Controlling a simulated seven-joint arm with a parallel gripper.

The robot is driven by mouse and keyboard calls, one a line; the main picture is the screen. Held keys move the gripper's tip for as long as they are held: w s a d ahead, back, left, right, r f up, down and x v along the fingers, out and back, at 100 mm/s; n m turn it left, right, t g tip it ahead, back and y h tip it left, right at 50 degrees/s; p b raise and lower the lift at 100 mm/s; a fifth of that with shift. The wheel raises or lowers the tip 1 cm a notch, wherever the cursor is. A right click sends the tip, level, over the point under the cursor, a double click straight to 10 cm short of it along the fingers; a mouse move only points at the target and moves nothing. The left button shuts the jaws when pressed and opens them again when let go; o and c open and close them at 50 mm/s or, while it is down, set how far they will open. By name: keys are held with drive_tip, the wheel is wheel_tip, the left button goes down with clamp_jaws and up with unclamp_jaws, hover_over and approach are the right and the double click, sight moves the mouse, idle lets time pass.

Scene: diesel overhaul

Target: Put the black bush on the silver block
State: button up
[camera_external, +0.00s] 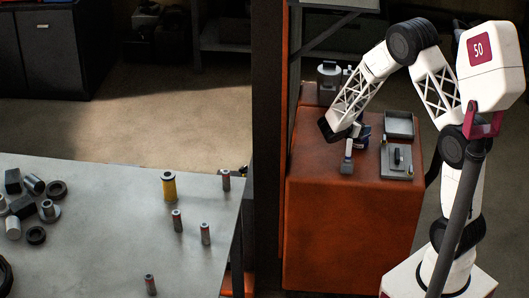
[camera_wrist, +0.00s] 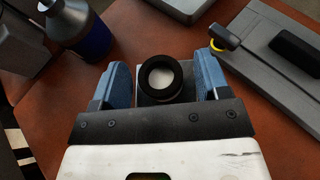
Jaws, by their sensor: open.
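The black bush (camera_wrist: 175,90) is a thick dark ring, seen from above in the wrist view. It lies between my fingers, with a pale grey surface showing through its hole. A grey block, which looks like the silver block (camera_wrist: 144,99), shows just below and beside the bush; the bush appears to rest on it, though I cannot tell how it is seated. My gripper (camera_wrist: 160,64) is open, its two blue fingers on either side of the bush with visible gaps. In the external view my gripper (camera_external: 356,140) is low over the orange cabinet, and the bush is not clear there.
The orange cabinet top (camera_external: 318,185) has free room in front. A grey tray (camera_external: 398,125) and a plate with a dark handle (camera_external: 397,160) lie right of my gripper. A blue-banded cylinder (camera_wrist: 88,32) stands left in the wrist view. A grey table (camera_external: 110,235) holds several cylinders.

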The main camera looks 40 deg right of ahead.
drive_tip(key=v, duration=1.1)
drive_tip(key=shift+a, duration=0.3)
drive_tip(key=shift+r, duration=0.1)
idle(0.4)
drive_tip(key=s+r+m+g+y, duration=0.1)
drive_tip(key=s+r+m+y, duration=0.65)
drive_tip(key=s+r, duration=0.9)
drive_tip(key=s+a+r+m+t+y, duration=0.35)
drive_tip(key=s+r+m, duration=0.3)
drive_tip(key=s, duration=0.45)
drive_tip(key=s+a+r+m+t+y, duration=0.2)
drive_tip(key=s+a+r+m, duration=0.3)
drive_tip(key=s+r, duration=0.45)
wheel_tip(320, 180, down, 10)
drive_tip(key=g, duration=0.2)
drive_tip(key=shift+s+d+f+g, duration=0.2)
drive_tip(key=shift+s+d+g, duration=0.05)
drive_tip(key=shift+d+g, duration=0.1)
